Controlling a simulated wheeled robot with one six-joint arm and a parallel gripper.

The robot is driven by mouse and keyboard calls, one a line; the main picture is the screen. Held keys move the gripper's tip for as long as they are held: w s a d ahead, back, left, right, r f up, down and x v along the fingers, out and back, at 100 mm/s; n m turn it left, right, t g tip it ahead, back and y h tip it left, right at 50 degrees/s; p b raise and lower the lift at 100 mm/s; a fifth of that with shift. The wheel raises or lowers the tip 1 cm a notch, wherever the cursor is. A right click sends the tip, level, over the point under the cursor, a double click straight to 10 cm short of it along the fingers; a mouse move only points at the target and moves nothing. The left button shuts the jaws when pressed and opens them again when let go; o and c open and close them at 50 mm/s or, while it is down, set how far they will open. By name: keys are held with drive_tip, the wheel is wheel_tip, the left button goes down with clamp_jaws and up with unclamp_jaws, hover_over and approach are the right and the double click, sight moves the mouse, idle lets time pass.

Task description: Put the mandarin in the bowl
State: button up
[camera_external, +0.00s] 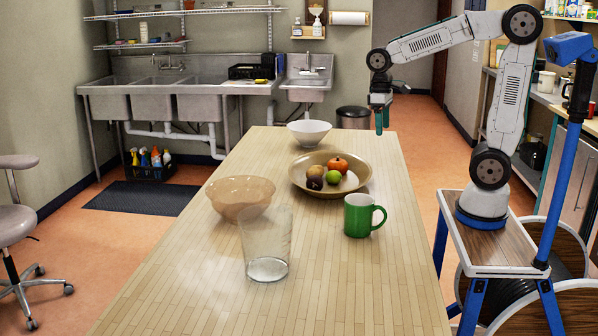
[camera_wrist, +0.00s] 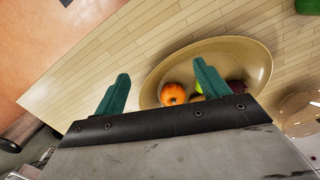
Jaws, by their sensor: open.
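The mandarin appears to be the orange fruit (camera_external: 338,164) in a wide, shallow tan-gold bowl (camera_external: 360,185) on the table. It also shows in the wrist view (camera_wrist: 172,94), between the fingers' lines of sight. A green fruit (camera_external: 333,177) and dark or brown fruits (camera_external: 315,173) lie beside it. A white bowl (camera_external: 309,134) stands behind, and a beige bowl (camera_external: 232,205) stands at the left; which bowl the task means is unclear. My gripper (camera_external: 379,120) points down, open and empty, above the table's right side, apart from the fruit. Its two teal fingers show in the wrist view (camera_wrist: 160,88).
Sinks (camera_external: 205,100) line the back wall.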

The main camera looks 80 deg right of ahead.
drive_tip(key=s+a+n+t, duration=0.1)
drive_tip(key=s+a, duration=0.4)
drive_tip(key=s, duration=0.2)
drive_tip(key=s+a+n+t, duration=0.1)
drive_tip(key=s+a+n, duration=0.1)
drive_tip(key=s+a, duration=0.3)
drive_tip(key=s, duration=0.3)
drive_tip(key=shift+s+a+f, duration=0.3)
drive_tip(key=shift+f, duration=0.05)
